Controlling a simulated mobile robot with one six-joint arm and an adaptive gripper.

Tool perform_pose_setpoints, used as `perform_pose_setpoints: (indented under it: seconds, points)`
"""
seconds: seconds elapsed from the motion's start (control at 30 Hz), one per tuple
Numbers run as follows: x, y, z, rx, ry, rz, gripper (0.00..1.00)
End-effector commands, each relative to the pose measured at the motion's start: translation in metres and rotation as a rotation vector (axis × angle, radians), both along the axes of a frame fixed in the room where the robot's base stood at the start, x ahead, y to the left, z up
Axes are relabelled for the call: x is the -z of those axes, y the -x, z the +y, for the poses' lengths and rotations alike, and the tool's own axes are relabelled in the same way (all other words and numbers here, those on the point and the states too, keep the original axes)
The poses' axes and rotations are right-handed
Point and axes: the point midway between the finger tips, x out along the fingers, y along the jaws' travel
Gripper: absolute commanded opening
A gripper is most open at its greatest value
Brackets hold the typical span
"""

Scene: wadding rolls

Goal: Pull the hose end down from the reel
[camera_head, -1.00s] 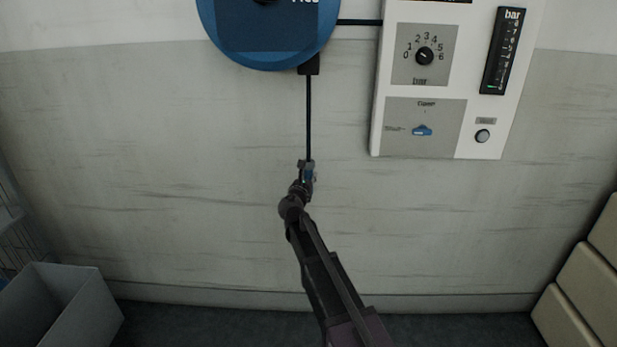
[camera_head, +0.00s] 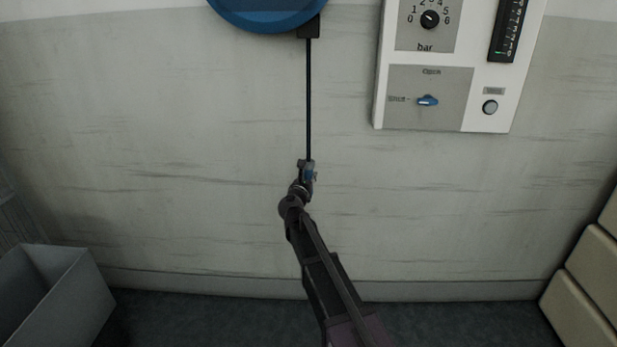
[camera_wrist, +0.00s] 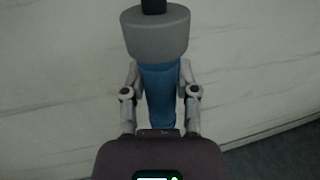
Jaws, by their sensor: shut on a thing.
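The blue hose reel (camera_head: 268,14) is on the wall at the top of the head view, cut off by the picture's edge. The black hose (camera_head: 308,95) runs straight down from the outlet under the reel to my gripper (camera_head: 307,174). My gripper is shut on the hose end, which has a blue body (camera_wrist: 158,92) and a grey collar (camera_wrist: 156,34) in the wrist view. The two fingers stand on either side of the blue body. The fingertips are partly hidden behind the hose end.
A white control panel (camera_head: 484,66) with a dial, a blue switch and a round button is on the wall to the right. A grey open bin (camera_head: 82,290) stands at lower left. Beige stacked blocks (camera_head: 583,278) stand at lower right. The wall around the hose is bare.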

Motion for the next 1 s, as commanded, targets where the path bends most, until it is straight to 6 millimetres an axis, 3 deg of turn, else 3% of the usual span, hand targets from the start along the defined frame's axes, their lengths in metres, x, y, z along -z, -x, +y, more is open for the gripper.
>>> perform_pose_setpoints:
  seconds: [0.27,0.3,0.4,1.0]
  points:
    - [0.0,-0.001,0.0,0.001,0.0,0.0,0.0]
    - [0.0,-0.001,0.0,0.001,0.0,0.0,0.51]
    - [0.0,-0.001,0.0,0.0,0.0,0.0,0.75]
    - [0.0,0.01,0.002,0.0,0.0,0.0,0.75]
